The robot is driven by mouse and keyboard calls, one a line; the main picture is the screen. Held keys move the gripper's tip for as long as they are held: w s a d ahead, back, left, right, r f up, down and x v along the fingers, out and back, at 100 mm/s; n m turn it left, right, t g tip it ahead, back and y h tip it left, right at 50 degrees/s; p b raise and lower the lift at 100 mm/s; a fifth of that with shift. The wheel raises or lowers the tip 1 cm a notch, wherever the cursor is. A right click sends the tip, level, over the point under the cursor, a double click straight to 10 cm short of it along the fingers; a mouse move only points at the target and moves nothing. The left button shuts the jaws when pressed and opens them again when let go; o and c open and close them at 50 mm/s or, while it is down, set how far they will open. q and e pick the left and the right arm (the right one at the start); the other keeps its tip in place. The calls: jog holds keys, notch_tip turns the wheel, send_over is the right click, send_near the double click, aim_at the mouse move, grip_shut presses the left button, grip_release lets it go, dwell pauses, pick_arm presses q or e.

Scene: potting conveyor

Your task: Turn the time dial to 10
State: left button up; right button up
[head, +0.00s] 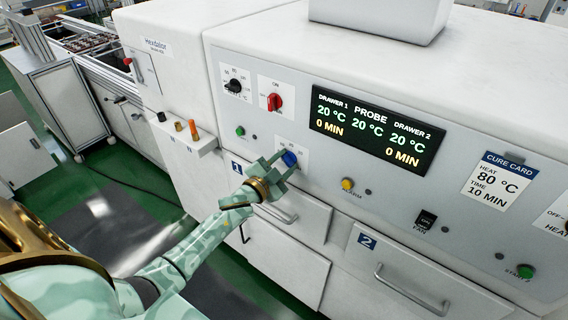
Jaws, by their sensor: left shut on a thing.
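A blue dial (289,158) sits on the white front panel above drawer 1, on a small white label plate whose markings are mostly hidden. My left gripper (283,162) reaches up to it from the lower left, with its fingers around the dial and shut on it. Which number the dial points to cannot be read here. The display (377,130) shows 20 °C and 0 MIN for both drawers and 20 °C for the probe. The cure card (495,182) reads heat 80 °C and time 10 MIN. My right gripper is not in view.
A black dial (235,86) and a red switch (274,102) are above the blue dial. A green button (240,131) is to its left, a yellow button (347,184) to its right. Drawer handles (411,290) stick out below. A small shelf (188,144) protrudes at left.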

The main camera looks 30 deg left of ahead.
pick_arm(q)
jog(key=shift+m, duration=0.4)
jog(key=o, duration=1)
jog(key=shift+s, duration=0.1)
jog(key=s+a, duration=0.1)
jog(key=s, duration=1.5)
jog(key=shift+a, duration=0.1)
